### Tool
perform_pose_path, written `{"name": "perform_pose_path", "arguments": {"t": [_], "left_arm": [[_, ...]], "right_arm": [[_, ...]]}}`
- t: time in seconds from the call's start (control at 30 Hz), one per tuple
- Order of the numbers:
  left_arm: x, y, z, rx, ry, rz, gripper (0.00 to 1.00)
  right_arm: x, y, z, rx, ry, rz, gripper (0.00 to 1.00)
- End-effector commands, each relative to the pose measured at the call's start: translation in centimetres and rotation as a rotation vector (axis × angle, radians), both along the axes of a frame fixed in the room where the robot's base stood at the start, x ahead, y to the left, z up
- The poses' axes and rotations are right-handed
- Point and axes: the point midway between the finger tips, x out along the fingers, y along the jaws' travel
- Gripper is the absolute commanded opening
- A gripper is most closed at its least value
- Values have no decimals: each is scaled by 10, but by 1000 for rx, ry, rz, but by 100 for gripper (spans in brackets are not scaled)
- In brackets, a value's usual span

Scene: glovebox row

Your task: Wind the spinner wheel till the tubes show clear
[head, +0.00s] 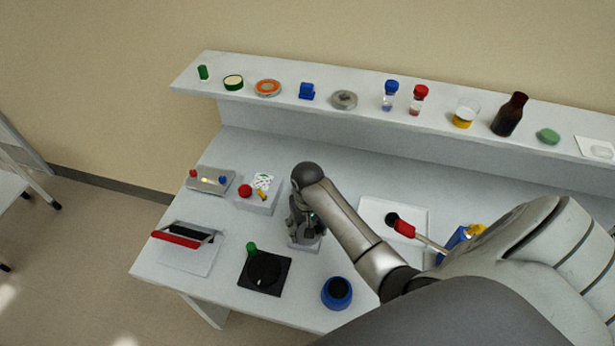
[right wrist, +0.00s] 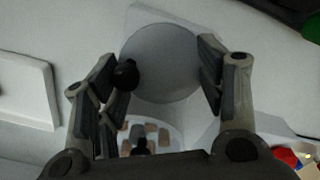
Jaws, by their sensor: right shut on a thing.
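The spinner wheel is a grey disc (right wrist: 165,62) with a black knob (right wrist: 126,75) near its left edge in the right wrist view. Below it, several tan and brown patches, seemingly the tubes (right wrist: 150,132), show in a pale round part, partly hidden by my gripper. My right gripper (right wrist: 162,78) has one finger at each side of the disc and is shut on the wheel; the knob is beside the left finger. In the head view my right gripper (head: 304,222) points down and hides most of the spinner, leaving its pale base (head: 303,246) showing. My left gripper is out of view.
Nearby on the bench are a black dial plate (head: 277,285), a blue pot (head: 337,304), a red-handled frame (head: 176,240), a red-button box (head: 256,209) and a white tray (head: 375,207) with a red-handled tool (head: 405,229). Bottles and small items line the back shelf (head: 440,103).

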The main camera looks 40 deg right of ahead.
Motion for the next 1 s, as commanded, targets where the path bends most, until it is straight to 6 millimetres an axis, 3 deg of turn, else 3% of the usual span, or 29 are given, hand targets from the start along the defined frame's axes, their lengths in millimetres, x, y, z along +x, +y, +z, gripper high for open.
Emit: {"name": "perform_pose_path", "arguments": {"t": [0.37,1.0], "left_arm": [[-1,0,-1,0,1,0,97],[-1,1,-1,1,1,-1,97]], "right_arm": [[-4,5,-6,7,14,-160,40],[-3,9,-7,12,18,-752,40]]}}
